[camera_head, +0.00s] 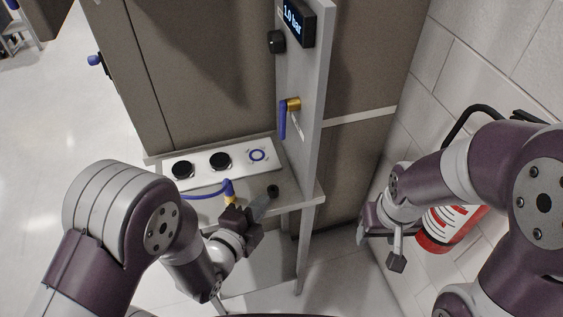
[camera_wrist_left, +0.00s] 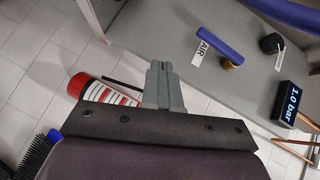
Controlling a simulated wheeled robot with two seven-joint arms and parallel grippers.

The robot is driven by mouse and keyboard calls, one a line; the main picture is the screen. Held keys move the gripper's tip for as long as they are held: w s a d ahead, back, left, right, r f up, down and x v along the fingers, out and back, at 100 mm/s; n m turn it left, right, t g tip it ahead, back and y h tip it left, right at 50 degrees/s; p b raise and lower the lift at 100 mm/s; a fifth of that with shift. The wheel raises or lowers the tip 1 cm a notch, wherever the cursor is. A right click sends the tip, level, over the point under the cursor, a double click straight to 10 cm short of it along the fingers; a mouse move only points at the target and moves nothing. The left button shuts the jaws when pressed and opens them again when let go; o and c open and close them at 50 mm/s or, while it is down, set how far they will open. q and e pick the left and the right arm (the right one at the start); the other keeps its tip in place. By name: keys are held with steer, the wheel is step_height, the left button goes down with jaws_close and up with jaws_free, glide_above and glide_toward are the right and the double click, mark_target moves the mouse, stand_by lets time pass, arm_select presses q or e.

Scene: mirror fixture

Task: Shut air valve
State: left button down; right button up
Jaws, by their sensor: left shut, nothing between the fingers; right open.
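The air valve has a blue lever (camera_head: 283,119) on a brass body (camera_head: 293,104), mounted on the grey upright panel. The lever points down from the brass body in the head view. In the left wrist view the blue lever (camera_wrist_left: 213,37) lies beside a white AIR label (camera_wrist_left: 201,53). My left gripper (camera_head: 267,201) is below the valve, apart from the lever. Its grey fingers (camera_wrist_left: 163,80) are together and empty in the left wrist view. My right gripper (camera_head: 380,250) is at the right, away from the panel, open and empty.
A display (camera_head: 296,20) reading 1.0 bar and a black knob (camera_head: 276,41) are higher on the panel (camera_head: 309,100). A white plate (camera_head: 200,165) with black round fittings and a blue ring lies on the ledge. A red and white extinguisher (camera_head: 447,228) stands by the right wall.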

arm_select(q)
steer(key=r+m+t, duration=0.1)
steer(key=r+m+t+h, duration=0.1)
steer(key=r, duration=0.1)
steer(key=r+m, duration=0.1)
steer(key=r, duration=0.1)
steer(key=shift+w+d+r+m+t, duration=0.2)
steer(key=shift+w+m+t, duration=0.05)
steer(key=shift+m+t, duration=0.15)
steer(key=w+a+p+x, duration=0.1)
steer(key=a+p+x, duration=0.1)
steer(key=x, duration=1.1)
steer(key=shift+p, duration=0.55)
steer(key=shift+a+r, duration=0.1)
